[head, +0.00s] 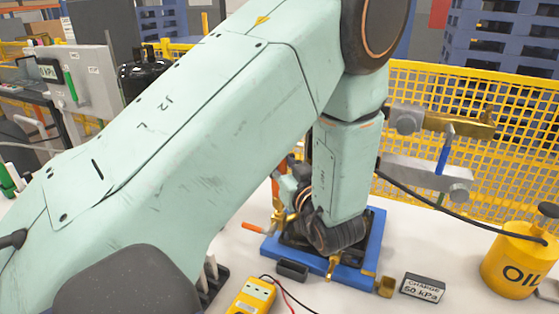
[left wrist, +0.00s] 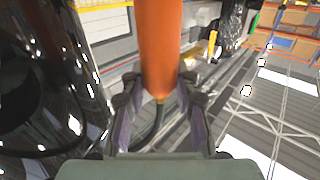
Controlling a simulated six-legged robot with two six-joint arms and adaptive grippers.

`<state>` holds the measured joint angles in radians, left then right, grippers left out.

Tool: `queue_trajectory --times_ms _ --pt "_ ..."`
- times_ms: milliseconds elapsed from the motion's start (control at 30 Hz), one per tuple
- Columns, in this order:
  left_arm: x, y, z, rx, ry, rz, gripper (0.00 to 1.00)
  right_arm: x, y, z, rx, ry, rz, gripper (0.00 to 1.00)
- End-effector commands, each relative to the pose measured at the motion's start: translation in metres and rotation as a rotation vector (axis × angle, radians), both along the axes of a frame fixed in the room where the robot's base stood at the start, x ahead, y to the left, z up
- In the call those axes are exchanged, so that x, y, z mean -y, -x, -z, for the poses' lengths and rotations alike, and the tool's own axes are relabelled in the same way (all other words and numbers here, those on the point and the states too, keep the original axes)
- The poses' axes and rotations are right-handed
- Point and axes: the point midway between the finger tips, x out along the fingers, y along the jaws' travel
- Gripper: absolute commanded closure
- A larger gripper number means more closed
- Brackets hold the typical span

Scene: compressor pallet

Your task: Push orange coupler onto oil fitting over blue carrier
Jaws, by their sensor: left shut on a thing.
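My left arm comes in from the left and bends down over the blue carrier (head: 372,240) on the white table. Its gripper (left wrist: 158,98) is shut on the orange coupler (left wrist: 160,45), an upright-looking orange cylinder between the two fingers in the left wrist view. A narrow orange strip of it (head: 276,190) seems to show beside my wrist in the head view. A dark hose hangs below the coupler in the wrist view. Brass parts (head: 331,267) show at the carrier; I cannot tell which is the oil fitting. The coupler's far end is out of frame. My right gripper is not in view.
A yellow OIL can (head: 515,262) stands at the right, with a black hose above it. A CHARGE 50 kPa block (head: 423,287) and a yellow meter (head: 252,296) lie in front. A yellow mesh fence (head: 480,110) stands behind. A dark glossy body (left wrist: 50,80) is close to my left gripper.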

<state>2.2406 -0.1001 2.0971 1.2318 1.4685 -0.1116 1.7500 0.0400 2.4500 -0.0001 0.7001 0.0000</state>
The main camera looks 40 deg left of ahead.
Motion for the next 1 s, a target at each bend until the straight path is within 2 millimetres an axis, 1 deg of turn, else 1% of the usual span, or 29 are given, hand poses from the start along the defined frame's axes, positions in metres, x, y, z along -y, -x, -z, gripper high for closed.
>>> queue_trajectory --times_ms 733,767,1000 --pt "0.000 0.000 0.016 0.000 -0.001 0.000 1.00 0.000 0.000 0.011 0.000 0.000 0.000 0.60" --pt "0.000 0.000 0.016 0.001 0.000 0.000 0.68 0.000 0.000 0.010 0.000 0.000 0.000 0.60" --pt "0.000 0.000 0.015 0.000 -0.001 0.000 0.48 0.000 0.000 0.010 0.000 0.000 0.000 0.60"
